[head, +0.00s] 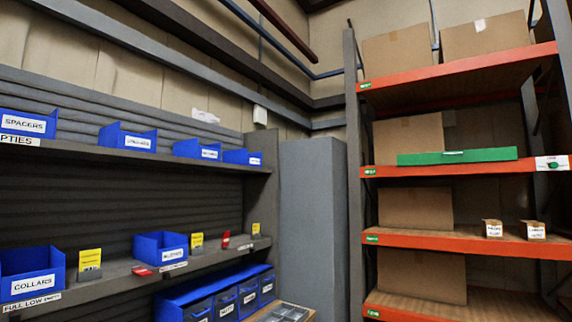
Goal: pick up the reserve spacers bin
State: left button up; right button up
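A blue open-front bin with a white SPACERS label (25,122) stands on the upper shelf at the far left, above a strip that ends in "PTIES". The picture does not show whether it is the reserve one. Another blue bin (127,137) stands to its right on the same shelf; its label is too small to read surely. Two more blue bins, (197,149) and (242,157), stand farther right with unreadable labels. Neither of my grippers is in view.
A lower shelf (115,280) carries a COLLARS bin (33,275), another blue bin (160,247) and yellow cards. Several bins (226,297) sit below. A grey cabinet (313,220) and an orange rack (450,240) with cartons stand to the right.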

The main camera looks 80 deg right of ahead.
aim_at(241, 156)
jog(key=l+z, duration=0.1)
jog(key=z, duration=2.4)
